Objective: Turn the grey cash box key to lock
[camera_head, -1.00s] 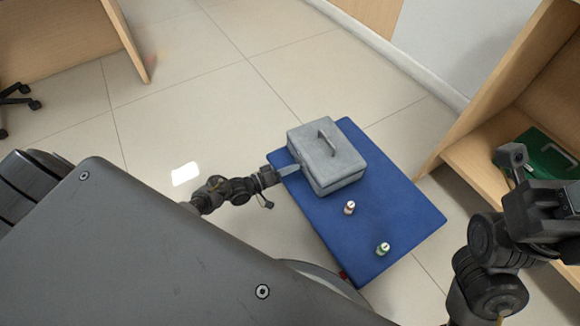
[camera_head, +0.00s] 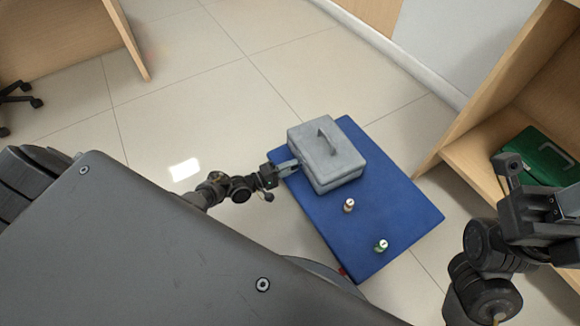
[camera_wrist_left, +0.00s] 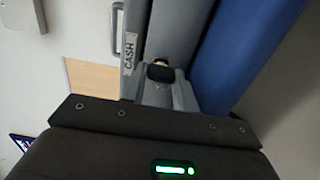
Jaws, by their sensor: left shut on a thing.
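The grey cash box (camera_head: 326,158) stands closed, its handle on top, at the far end of the blue table. It also shows in the left wrist view (camera_wrist_left: 172,32) with a "CASH" label. My left gripper (camera_head: 291,164) is at the box's left side in the head view. In the left wrist view my left gripper (camera_wrist_left: 165,85) is shut on a small dark piece, which looks like the key's head (camera_wrist_left: 160,73), close against the box. The key's shaft and the lock are hidden. My right arm is at the lower right; its gripper (camera_head: 509,165) is away from the box.
The blue table (camera_head: 330,215) carries two small capped items, one brownish (camera_head: 349,205) and one green (camera_head: 381,246), nearer its right end. A green box (camera_head: 548,160) sits in a wooden shelf on the right. The table between box and small items is clear.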

